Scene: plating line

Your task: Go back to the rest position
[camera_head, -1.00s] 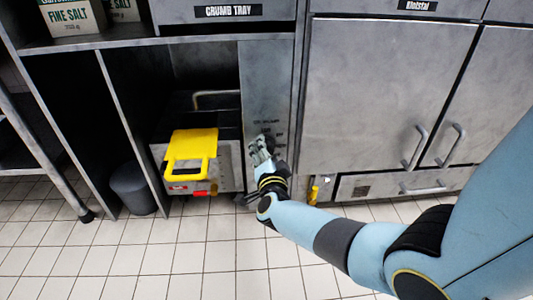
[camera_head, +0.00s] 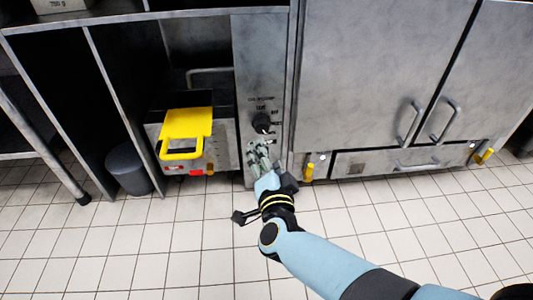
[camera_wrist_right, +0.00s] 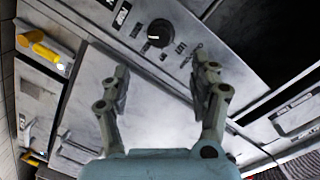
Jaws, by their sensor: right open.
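My right gripper (camera_head: 258,156) is in front of the grey control panel (camera_head: 262,60), just below a black rotary knob (camera_head: 262,123). In the right wrist view its two fingers (camera_wrist_right: 160,90) stand apart with nothing between them. The knob (camera_wrist_right: 159,33) shows there beyond the fingertips, with printed labels around it. The gripper looks clear of the knob. My right arm reaches in from the lower right. My left gripper does not show in any view.
A machine with a yellow handle (camera_head: 187,124) stands left of the panel, with a grey bin (camera_head: 128,168) beside it. Steel cabinet doors (camera_head: 372,75) with bar handles are to the right. The tiled floor (camera_head: 160,245) is open in front.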

